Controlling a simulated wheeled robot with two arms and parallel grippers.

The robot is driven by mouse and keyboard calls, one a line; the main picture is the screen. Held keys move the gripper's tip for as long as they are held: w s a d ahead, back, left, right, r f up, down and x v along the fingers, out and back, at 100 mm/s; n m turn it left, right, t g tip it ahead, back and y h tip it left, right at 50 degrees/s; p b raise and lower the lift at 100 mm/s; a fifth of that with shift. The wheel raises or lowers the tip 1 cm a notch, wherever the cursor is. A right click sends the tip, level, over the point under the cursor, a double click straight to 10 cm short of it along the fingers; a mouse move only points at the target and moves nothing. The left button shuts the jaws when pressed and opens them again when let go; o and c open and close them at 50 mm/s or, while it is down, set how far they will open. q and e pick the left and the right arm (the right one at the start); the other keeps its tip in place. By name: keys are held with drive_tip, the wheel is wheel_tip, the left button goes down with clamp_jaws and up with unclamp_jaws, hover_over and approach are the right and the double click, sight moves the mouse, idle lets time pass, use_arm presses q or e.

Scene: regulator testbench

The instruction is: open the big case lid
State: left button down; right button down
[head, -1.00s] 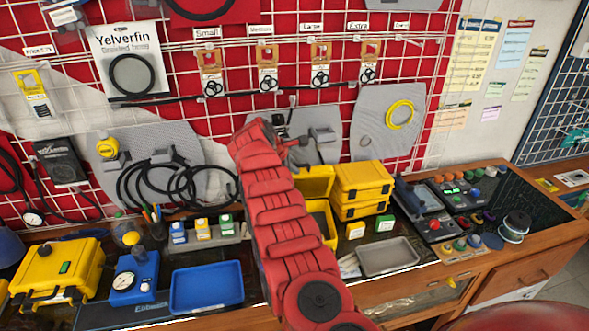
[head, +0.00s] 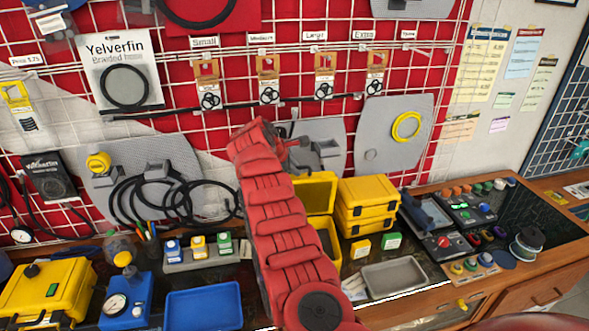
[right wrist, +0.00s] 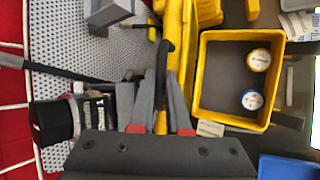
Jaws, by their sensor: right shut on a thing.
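The open yellow case (head: 329,240) stands on the bench behind my right arm in the head view. Its raised lid (head: 319,193) stands upright at the back, partly hidden by the arm. In the right wrist view the case (right wrist: 199,85) is open, with two round capped items inside. The yellow lid edge (right wrist: 188,45) and a black handle (right wrist: 163,62) lie ahead of the fingers. My right gripper (head: 297,147) is at the lid's top; in the wrist view its fingers (right wrist: 157,100) are closed around the handle, though the exact contact is partly hidden. My left gripper is not in view.
Two stacked yellow cases (head: 366,203) stand right of the open case. A grey tray (head: 394,277) and a blue tray (head: 204,309) lie in front. A yellow case (head: 45,291) is at the left. A wire grid wall with grey panels (head: 397,133) rises close behind.

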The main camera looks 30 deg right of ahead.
drive_tip(key=shift+r, duration=0.1)
drive_tip(key=c, duration=1.2)
unclamp_jaws()
drive_tip(key=shift+o, duration=0.2)
drive_tip(key=shift+s+a+r, duration=0.1)
drive_tip(key=shift+a+r, duration=0.05)
drive_tip(key=shift+a, duration=0.1)
drive_tip(key=b+v, duration=0.6)
drive_tip(key=v, duration=1.1)
drive_tip(key=shift+d+b, duration=0.2)
drive_tip(key=shift+b, duration=0.1)
drive_tip(key=shift+r, duration=0.1)
